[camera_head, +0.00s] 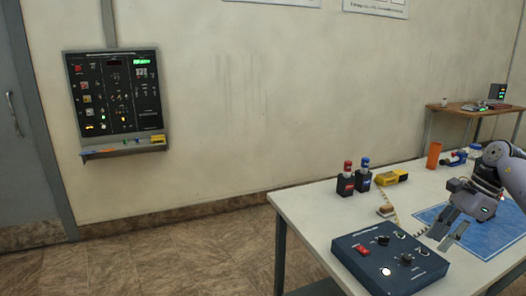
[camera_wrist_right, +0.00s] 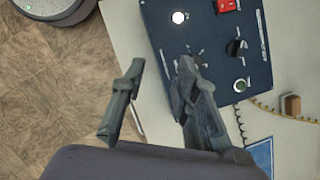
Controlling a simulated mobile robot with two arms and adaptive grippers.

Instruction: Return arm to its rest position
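My right gripper (camera_head: 441,240) comes in from the right edge of the head view, above the table and just right of the dark blue control box (camera_head: 345,247). Its two fingers are apart with nothing between them, as the right wrist view also shows (camera_wrist_right: 160,66). In that view the control box (camera_wrist_right: 212,50) lies beyond and right of the fingertips. My right arm (camera_head: 511,172) is bent, with its wrist over the blue mat (camera_head: 490,240). My left arm and gripper are not in view.
The white table (camera_head: 308,214) carries two dark blocks with red (camera_head: 346,180) and blue (camera_head: 363,178) tops, a yellow device (camera_head: 392,177) and an orange cup (camera_head: 433,155). A black panel (camera_head: 117,92) hangs on the wall. Floor at left is clear.

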